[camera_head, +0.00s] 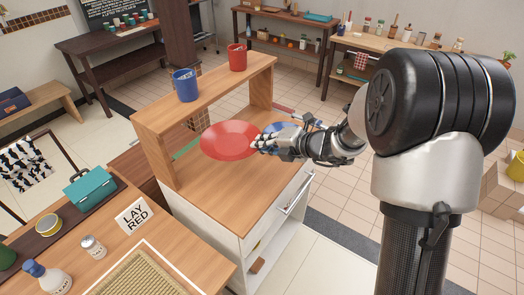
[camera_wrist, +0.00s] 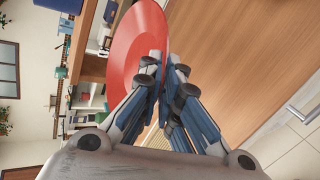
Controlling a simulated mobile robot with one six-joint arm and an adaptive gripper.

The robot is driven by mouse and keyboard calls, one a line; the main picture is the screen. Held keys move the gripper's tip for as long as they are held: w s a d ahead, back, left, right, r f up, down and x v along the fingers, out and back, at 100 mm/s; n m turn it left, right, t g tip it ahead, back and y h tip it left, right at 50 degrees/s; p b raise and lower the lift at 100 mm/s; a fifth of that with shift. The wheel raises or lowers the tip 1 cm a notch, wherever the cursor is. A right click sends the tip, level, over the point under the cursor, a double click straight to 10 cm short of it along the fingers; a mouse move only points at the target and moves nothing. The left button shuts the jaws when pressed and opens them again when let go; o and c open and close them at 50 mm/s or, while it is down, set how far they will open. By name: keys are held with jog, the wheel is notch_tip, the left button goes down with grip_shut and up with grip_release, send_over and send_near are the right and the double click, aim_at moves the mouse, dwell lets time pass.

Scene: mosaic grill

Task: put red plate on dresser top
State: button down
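The red plate (camera_head: 228,140) is held at its right edge by my gripper (camera_head: 260,144). In the wrist view the red plate (camera_wrist: 135,45) runs between the two fingertips (camera_wrist: 163,62), which are closed on its rim. The plate is over the wooden dresser top (camera_head: 225,190), inside the open space below the raised shelf. It looks roughly level and seems above the surface, but I cannot tell the exact gap. The dresser top also fills the right of the wrist view (camera_wrist: 230,60).
A blue mug (camera_head: 186,85) and a red mug (camera_head: 237,57) stand on the raised shelf (camera_head: 205,93). A "LAY RED" card (camera_head: 137,216) lies on the table at left. The dresser top's front is clear.

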aim_at(264, 190)
jog(key=f+b, duration=0.2)
jog(key=f, duration=0.4)
jog(key=f+b, duration=0.3)
jog(key=f, duration=0.4)
jog(key=f+b, duration=0.2)
jog(key=f, duration=0.4)
jog(key=shift+w+d+f+b, duration=0.2)
jog(key=shift+w+d+b, duration=0.15)
jog(key=shift+w+b, duration=0.05)
jog(key=shift+f, duration=0.1)
jog(key=c, duration=2.2)
grip_release()
jog(key=shift+c, duration=0.2)
jog(key=shift+o, duration=0.8)
jog(key=shift+s, duration=0.1)
